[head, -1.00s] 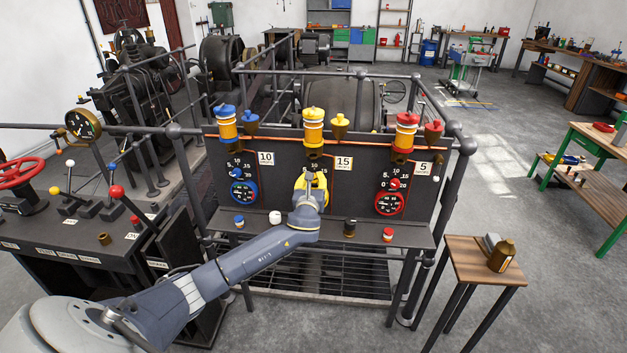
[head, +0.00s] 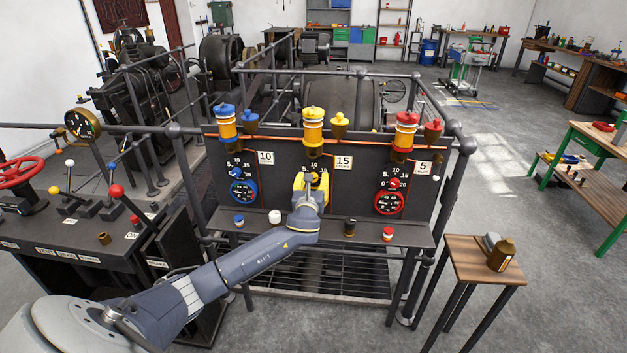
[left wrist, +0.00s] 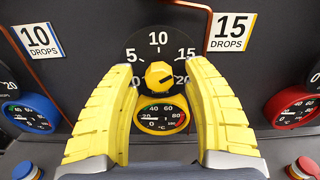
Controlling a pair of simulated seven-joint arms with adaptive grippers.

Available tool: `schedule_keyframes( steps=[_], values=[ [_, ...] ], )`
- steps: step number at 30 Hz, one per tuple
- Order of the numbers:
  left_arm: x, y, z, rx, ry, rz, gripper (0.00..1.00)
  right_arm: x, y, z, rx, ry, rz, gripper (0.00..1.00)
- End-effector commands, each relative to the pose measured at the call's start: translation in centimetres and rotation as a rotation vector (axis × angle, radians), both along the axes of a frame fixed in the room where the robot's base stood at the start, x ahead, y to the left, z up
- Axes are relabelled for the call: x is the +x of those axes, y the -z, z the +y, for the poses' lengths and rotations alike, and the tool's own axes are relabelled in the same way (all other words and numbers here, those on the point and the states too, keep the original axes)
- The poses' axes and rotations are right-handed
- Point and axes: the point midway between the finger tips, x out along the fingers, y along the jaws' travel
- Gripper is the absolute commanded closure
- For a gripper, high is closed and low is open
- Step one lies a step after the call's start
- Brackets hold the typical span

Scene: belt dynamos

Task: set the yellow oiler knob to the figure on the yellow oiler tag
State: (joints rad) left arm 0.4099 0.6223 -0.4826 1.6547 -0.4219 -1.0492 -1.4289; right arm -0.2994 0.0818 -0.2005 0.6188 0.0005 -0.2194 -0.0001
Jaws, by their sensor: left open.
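The yellow oiler (head: 313,125) stands on top of the dark panel, with its yellow-edged tag (head: 344,162) to the right. The tag reads 15 drops in the left wrist view (left wrist: 232,32). The yellow oiler knob (left wrist: 158,76) sits in a dial marked 0 to 20. Its dark mark points right, toward the 15 to 20 side, seemingly near 20. My left gripper (left wrist: 158,68) is open, its yellow fingers on either side of the knob with gaps showing. In the head view my left gripper (head: 312,180) covers most of this dial. My right gripper is not in view.
A blue-ringed gauge (head: 243,192) and a red-ringed gauge (head: 389,203) flank the yellow-ringed gauge (left wrist: 160,114), which sits just below the knob. Several small caps stand on the shelf, including a white one (head: 275,217) and a dark one (head: 349,227). A copper pipe crosses the panel.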

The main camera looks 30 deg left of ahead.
Motion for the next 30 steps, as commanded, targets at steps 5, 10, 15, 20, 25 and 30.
schedule_keyframes(
  steps=[5, 10, 15, 20, 25, 30],
  values=[
    [-2.4, 0.1, -1.2, -0.002, 0.003, 0.001, 0.50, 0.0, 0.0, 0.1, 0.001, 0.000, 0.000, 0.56],
    [-5.2, 0.1, -2.5, -0.001, 0.002, 0.002, 0.50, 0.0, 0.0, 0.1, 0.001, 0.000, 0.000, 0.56],
    [-7.6, 0.1, -3.6, -0.001, 0.002, 0.003, 0.50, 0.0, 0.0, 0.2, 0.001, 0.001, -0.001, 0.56],
    [-9.2, 0.1, -4.4, -0.001, 0.002, 0.003, 0.50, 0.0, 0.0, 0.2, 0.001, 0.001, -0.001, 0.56],
    [-10.0, 0.1, -4.7, 0.000, 0.001, 0.001, 0.50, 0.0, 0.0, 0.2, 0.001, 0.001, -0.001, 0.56],
    [-10.2, 0.1, -4.8, 0.000, 0.000, 0.002, 0.50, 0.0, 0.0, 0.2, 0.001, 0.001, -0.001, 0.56]
  ],
)
